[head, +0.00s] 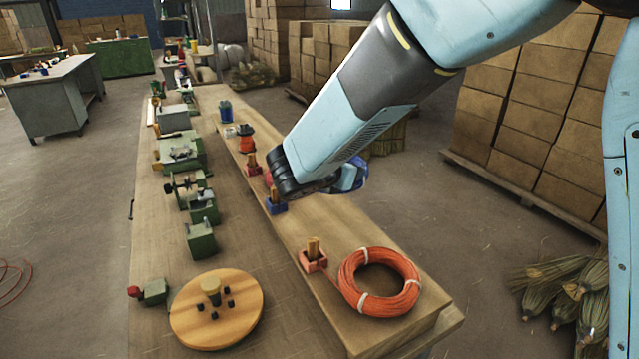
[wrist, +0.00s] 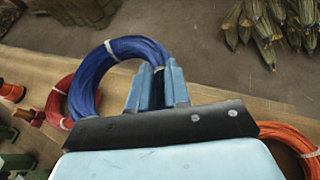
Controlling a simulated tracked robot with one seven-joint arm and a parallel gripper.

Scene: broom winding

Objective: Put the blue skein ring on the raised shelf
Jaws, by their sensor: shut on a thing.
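The blue skein ring (wrist: 95,72) stands roughly on edge in the wrist view, its right side between my gripper's fingers (wrist: 158,88). My gripper is shut on that side of the ring. In the head view only part of the blue ring (head: 354,174) shows past my wrist, and the fingertips are hidden. The raised shelf (head: 335,222) is a long wooden board on the right side of the bench. The ring is near the shelf's right edge in the head view; I cannot tell whether it touches the wood.
An orange-red coil (head: 380,282) lies on the shelf's near end, beside a red post holder (head: 313,258). A blue holder (head: 276,205) stands farther back. A red coil (wrist: 62,98) shows left of the blue ring. Green machines and a round wooden disc (head: 216,308) occupy the lower bench.

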